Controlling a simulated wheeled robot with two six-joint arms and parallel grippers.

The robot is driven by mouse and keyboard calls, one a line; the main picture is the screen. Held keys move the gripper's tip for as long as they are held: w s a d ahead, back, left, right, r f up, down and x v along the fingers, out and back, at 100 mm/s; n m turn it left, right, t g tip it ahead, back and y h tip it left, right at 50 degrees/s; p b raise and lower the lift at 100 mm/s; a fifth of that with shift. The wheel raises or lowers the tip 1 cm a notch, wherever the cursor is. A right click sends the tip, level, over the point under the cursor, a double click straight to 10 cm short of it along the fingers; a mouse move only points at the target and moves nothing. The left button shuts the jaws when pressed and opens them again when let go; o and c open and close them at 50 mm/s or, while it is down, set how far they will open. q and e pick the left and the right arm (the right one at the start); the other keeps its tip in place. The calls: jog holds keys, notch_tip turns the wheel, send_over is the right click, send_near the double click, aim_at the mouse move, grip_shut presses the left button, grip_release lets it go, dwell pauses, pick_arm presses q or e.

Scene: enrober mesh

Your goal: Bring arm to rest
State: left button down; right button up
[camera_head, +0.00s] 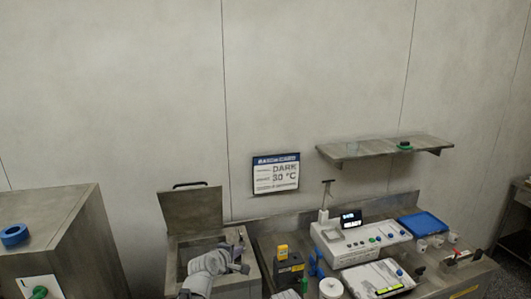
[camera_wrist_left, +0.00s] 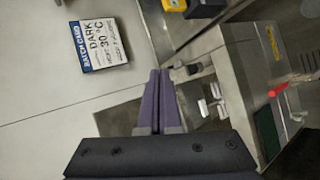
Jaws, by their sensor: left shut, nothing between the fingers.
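My left arm (camera_head: 205,270) comes up from the bottom in the head view, over the open steel bin with its lid raised (camera_head: 192,211). My left gripper (camera_head: 240,250) is at the bin's right side. In the left wrist view its two purple fingers (camera_wrist_left: 158,75) lie together, shut and with nothing between them. I cannot tell whether the gripper touches the bin. My right gripper is in neither view.
A steel bench holds a white control console (camera_head: 358,240), a yellow-and-black device (camera_head: 288,268) and a blue tray (camera_head: 424,224). A batch card (camera_head: 276,173) hangs on the wall, with a shelf (camera_head: 384,149) to its right. A blue ring (camera_head: 14,236) lies on the left cabinet.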

pick_arm(q)
jog(key=s+a+f+m+g+y+b, duration=0.1)
jog(key=s+a+f+m+g, duration=0.1)
jog(key=s+f+m+g, duration=0.45)
jog(key=s+a+f+m+g+y, duration=0.15)
jog(key=s+m, duration=0.25)
jog(key=s, duration=0.6)
jog(key=s+a+f+m+g+y+b, duration=0.1)
jog(key=s+a+f+m+g+y, duration=0.15)
jog(key=s+f+m, duration=0.4)
jog(key=s+d+f+m+g+b, duration=0.1)
jog(key=s+d+f+b, duration=0.5)
jog(key=d+f+b, duration=0.2)
jog(key=shift+s+d+m+b, duration=0.25)
jog(key=shift+d+b, duration=0.45)
jog(key=shift+d, duration=0.35)
jog(key=shift+f, duration=0.1)
